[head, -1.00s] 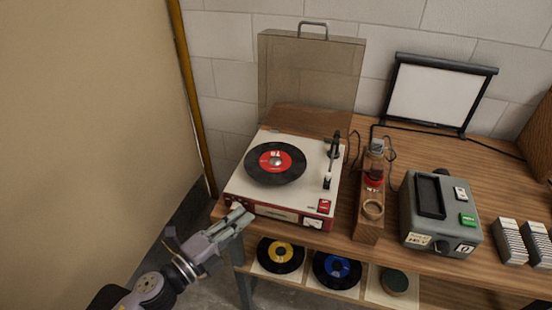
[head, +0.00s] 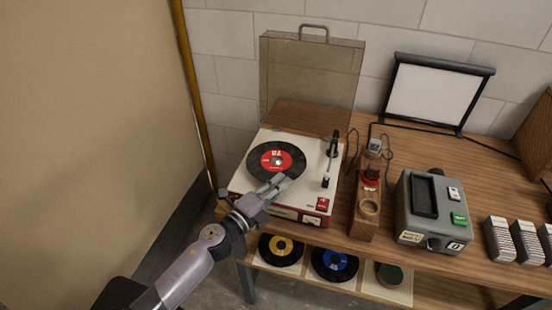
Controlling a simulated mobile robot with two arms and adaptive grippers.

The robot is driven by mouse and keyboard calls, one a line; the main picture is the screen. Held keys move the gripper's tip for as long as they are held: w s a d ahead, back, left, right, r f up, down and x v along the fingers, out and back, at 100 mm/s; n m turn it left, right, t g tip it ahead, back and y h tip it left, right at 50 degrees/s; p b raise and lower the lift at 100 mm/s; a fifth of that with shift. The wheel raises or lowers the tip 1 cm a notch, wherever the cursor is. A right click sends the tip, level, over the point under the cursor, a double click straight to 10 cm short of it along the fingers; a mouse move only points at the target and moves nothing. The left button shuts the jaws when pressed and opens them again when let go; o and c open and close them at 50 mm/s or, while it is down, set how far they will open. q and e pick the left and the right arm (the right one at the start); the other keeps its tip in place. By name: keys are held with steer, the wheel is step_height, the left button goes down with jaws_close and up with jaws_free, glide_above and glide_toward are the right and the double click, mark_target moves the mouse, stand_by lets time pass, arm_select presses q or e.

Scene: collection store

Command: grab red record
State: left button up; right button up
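The black record with a red label (head: 277,159) lies flat on the cream-topped, red-sided record player (head: 312,177), whose tinted lid (head: 308,75) stands open behind it. The tonearm (head: 333,150) is to the right of the record, off it. My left gripper (head: 276,184) is at the front edge of the record, its fingers pointing at it and overlapping its near rim in the head view. The fingers look close together; I cannot tell whether they are open or touching the record. My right gripper is not in view.
On the shelf below lie a yellow-label record (head: 281,250), a blue-label record (head: 334,264) and a dark green round item (head: 390,275). A wooden stand (head: 366,207), a grey device (head: 433,212) and a white screen (head: 434,95) are to the right.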

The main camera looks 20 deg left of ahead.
arm_select(q)
steer(key=x, duration=0.3)
steer(key=shift+w+d, duration=0.1)
steer(key=shift+w, duration=0.15)
steer(key=shift+s, duration=0.1)
steer(key=shift+c, duration=0.2)
jaws_close()
steer(key=shift+r, duration=0.15)
